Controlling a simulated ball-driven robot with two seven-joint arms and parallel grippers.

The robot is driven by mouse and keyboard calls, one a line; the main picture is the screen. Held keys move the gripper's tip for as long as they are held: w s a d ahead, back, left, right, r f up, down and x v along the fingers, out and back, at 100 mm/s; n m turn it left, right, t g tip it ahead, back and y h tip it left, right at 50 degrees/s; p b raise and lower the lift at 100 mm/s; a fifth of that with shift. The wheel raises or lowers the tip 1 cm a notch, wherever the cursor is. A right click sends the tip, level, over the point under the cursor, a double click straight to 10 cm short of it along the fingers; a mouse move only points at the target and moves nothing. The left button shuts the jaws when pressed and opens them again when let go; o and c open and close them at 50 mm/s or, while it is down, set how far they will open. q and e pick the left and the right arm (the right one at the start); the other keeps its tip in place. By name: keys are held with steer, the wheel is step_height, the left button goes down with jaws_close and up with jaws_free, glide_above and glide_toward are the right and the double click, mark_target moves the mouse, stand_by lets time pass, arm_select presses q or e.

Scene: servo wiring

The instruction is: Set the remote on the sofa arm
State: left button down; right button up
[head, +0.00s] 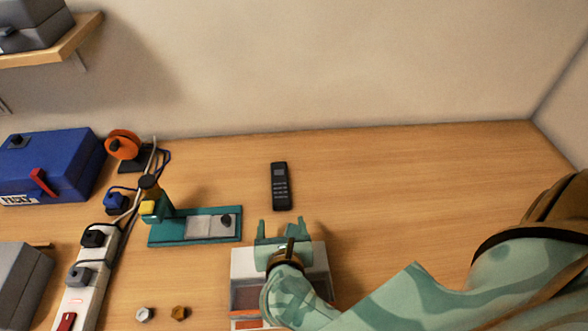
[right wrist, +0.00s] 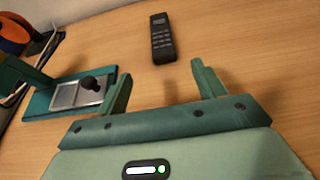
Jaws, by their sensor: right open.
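The remote (head: 280,186) is a black handset with grey buttons, lying flat on the wooden table near the middle. In the right wrist view the remote (right wrist: 162,38) lies beyond the fingertips, between their lines. My right gripper (head: 282,224) is open and empty, just in front of the remote and apart from it. Its two green fingers also show in the right wrist view (right wrist: 160,72). No sofa arm is in view. My left gripper is not in view.
A teal fixture (head: 195,226) stands left of my right gripper. A white and grey box (head: 240,262) sits under my right wrist. A power strip (head: 88,270), a blue box (head: 48,165) and an orange reel (head: 122,145) are at the left. The table's right side is clear.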

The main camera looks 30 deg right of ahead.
glide_toward(280, 190)
steer(key=b+x, duration=0.1)
steer(key=x, duration=0.3)
steer(key=shift+w+a+f, duration=0.15)
steer(key=shift+f, duration=0.1)
steer(key=shift+w+d+f, duration=0.15)
steer(key=shift+w+d, duration=0.15)
steer(key=shift+w, duration=0.2)
steer(key=x, duration=0.4)
steer(key=shift+w+d+b, duration=0.1)
steer(key=shift+d+b, duration=0.2)
steer(key=shift+b, duration=0.05)
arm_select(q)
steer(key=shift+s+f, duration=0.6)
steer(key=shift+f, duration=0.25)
arm_select(e)
steer(key=shift+c, duration=1.2)
steer(key=c, duration=1)
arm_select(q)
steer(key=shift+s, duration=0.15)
arm_select(e)
steer(key=shift+o, duration=0.2)
